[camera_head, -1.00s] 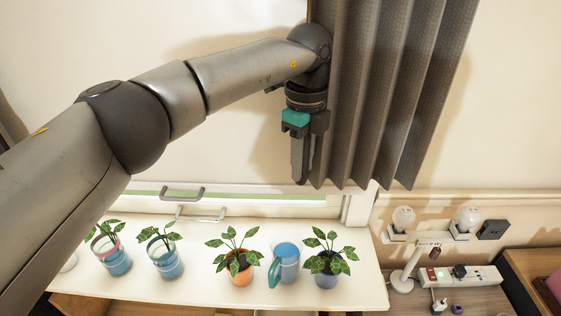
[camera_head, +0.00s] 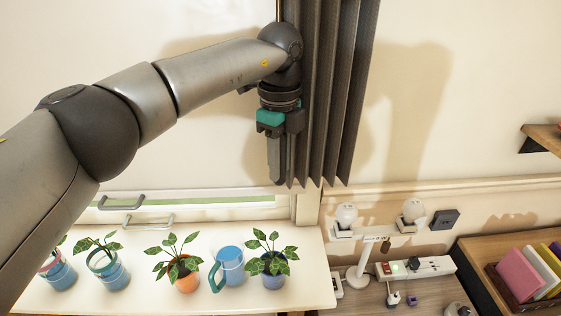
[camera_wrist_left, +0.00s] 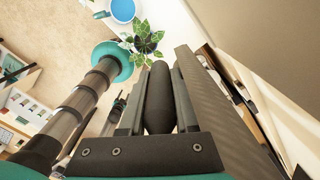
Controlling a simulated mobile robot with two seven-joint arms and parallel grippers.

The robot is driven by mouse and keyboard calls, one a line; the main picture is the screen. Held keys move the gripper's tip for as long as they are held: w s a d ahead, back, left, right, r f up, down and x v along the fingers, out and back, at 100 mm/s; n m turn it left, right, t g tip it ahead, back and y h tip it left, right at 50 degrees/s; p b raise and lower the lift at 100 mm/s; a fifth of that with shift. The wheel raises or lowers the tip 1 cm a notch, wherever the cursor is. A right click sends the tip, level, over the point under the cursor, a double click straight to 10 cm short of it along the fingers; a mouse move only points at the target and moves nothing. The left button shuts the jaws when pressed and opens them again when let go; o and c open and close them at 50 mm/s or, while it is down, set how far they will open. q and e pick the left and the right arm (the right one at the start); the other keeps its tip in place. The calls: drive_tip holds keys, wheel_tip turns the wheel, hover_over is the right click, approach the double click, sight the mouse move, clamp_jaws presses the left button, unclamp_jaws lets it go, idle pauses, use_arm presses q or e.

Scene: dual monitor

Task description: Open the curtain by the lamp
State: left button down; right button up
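The grey pleated curtain (camera_head: 335,95) hangs in the upper middle of the head view, bunched in narrow vertical folds, its hem above the sill. My left gripper (camera_head: 276,165) points down at its left edge. More curtain (camera_wrist_left: 213,110) runs beside the right finger. The white lamp (camera_head: 361,270) stands below and right of the curtain, partly hidden by the bulb shelf. My right gripper is not in view.
A white sill (camera_head: 200,300) below holds potted plants (camera_head: 183,272), glass jars and a blue mug (camera_head: 230,268). Two bulbs (camera_head: 412,212), a power strip (camera_head: 415,267) and a bookcase (camera_head: 485,255) are at right.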

use_arm(q)
drive_tip(key=c, duration=0.7)
unclamp_jaws()
drive_tip(key=shift+o, duration=0.4)
drive_tip(key=shift+r, duration=0.15)
drive_tip(key=shift+r, duration=0.35)
wheel_tip(320, 180, up, 14)
drive_tip(key=shift+r+p, duration=0.2)
drive_tip(key=shift+p, duration=0.3)
